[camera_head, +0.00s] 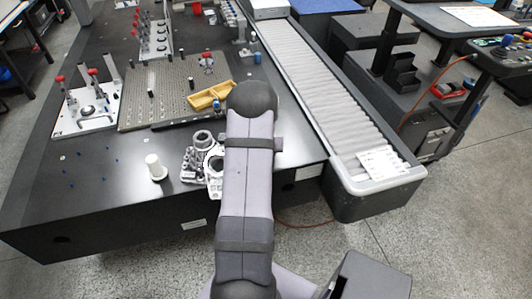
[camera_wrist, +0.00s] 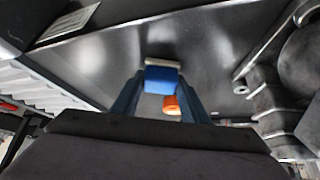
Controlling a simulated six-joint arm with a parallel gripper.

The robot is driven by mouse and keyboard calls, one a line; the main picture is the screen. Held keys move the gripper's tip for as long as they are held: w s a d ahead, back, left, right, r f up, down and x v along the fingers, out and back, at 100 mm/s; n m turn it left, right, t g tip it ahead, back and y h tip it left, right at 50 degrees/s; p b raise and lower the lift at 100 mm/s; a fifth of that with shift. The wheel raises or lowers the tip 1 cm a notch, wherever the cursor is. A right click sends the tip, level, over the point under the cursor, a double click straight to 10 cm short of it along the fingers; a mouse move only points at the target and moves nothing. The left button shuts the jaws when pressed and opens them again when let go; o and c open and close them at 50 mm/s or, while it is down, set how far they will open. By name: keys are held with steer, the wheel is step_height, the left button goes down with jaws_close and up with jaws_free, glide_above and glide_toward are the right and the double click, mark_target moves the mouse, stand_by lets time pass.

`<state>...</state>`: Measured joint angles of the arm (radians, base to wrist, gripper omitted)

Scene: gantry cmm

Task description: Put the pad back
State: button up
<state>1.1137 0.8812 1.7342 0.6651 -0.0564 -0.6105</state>
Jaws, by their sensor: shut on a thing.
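In the wrist view my gripper (camera_wrist: 160,92) has its two dark fingers on either side of a small blue block (camera_wrist: 161,78), and is shut on it. I take this block to be the pad. A pale beige strip (camera_wrist: 162,63) shows along its far edge. A small orange piece (camera_wrist: 172,104) shows beside it, between the fingers; I cannot tell whether it is joined to the block. The dark table top (camera_wrist: 215,55) lies beyond. In the head view my arm hides the gripper and the block.
A grey metal casting (camera_head: 196,165) stands left of my arm; a white cylinder (camera_head: 155,168) stands farther left. Behind are a yellow tray (camera_head: 211,96), a perforated plate (camera_head: 160,92) and a fixture board (camera_head: 86,108). A roller conveyor (camera_head: 320,85) runs along the right. The table's front left is mostly clear.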

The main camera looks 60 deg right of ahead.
steer(key=shift+f, duration=0.1)
steer(key=o, duration=1)
steer(key=shift+c, duration=0.2)
steer(key=shift+r, duration=0.3)
steer(key=p+v, duration=0.3)
steer(key=v, duration=0.8)
steer(key=shift+s+a+r, duration=0.2)
steer(key=shift+a+r, duration=0.05)
steer(key=shift+r, duration=0.05)
